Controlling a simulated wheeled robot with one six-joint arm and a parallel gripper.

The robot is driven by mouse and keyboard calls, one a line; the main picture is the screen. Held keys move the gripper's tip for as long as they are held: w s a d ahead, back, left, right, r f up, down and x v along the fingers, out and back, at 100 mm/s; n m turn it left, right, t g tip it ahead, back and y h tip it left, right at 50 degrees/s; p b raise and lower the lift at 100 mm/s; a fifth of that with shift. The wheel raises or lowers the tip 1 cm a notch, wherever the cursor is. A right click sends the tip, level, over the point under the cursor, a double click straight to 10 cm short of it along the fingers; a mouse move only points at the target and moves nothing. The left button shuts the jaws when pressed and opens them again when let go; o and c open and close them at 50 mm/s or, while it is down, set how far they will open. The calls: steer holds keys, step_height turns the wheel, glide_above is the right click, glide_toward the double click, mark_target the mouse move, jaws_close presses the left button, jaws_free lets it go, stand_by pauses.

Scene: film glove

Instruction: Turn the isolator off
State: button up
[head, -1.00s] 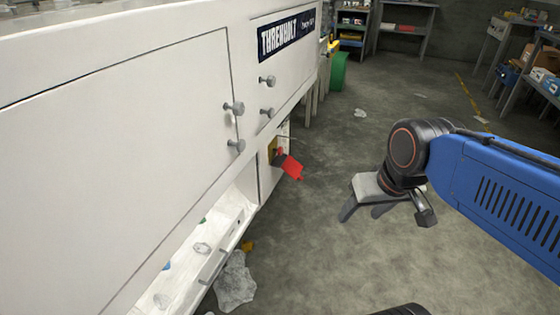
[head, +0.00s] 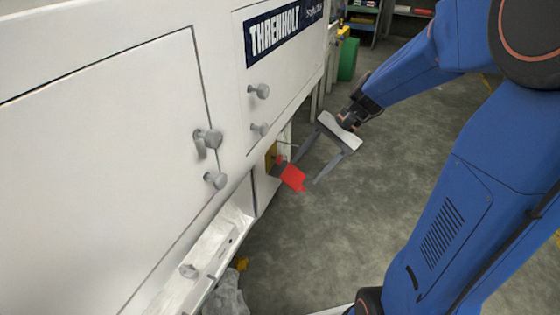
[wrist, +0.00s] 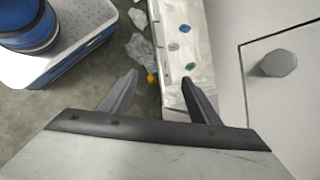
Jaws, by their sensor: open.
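The isolator has a red handle (head: 291,175) on a yellow plate (head: 271,155), low on the side of the white machine (head: 120,120). The handle sticks out from the plate and slants down to the right in the head view. My gripper (head: 308,172) is open and empty, its two fingers apart and pointing down, close to the right of the handle in the picture. I cannot tell the exact gap in depth. In the wrist view my gripper (wrist: 158,78) shows open fingers over the machine's low tray and the floor. The handle is not visible there.
Round grey knobs (head: 208,139) stick out from the machine's door panels. An open tray (head: 205,255) runs along its lower edge, with several small coloured pieces in the wrist view. Crumpled clear film (head: 228,295) lies on the floor. Floor (head: 395,160) to the right is clear.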

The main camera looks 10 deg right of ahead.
steer(key=w+f+m+y, duration=0.4)
steer(key=w+f+m, duration=0.1)
steer(key=w, duration=0.5)
steer(key=m+t+y, duration=0.4)
steer(key=m+t, duration=0.6)
steer(key=m, duration=0.5)
glide_toward(281, 160)
steer(key=x, duration=1)
steer(key=shift+w+a+f, duration=0.15)
steer(key=shift+w, duration=0.1)
steer(key=c, duration=1)
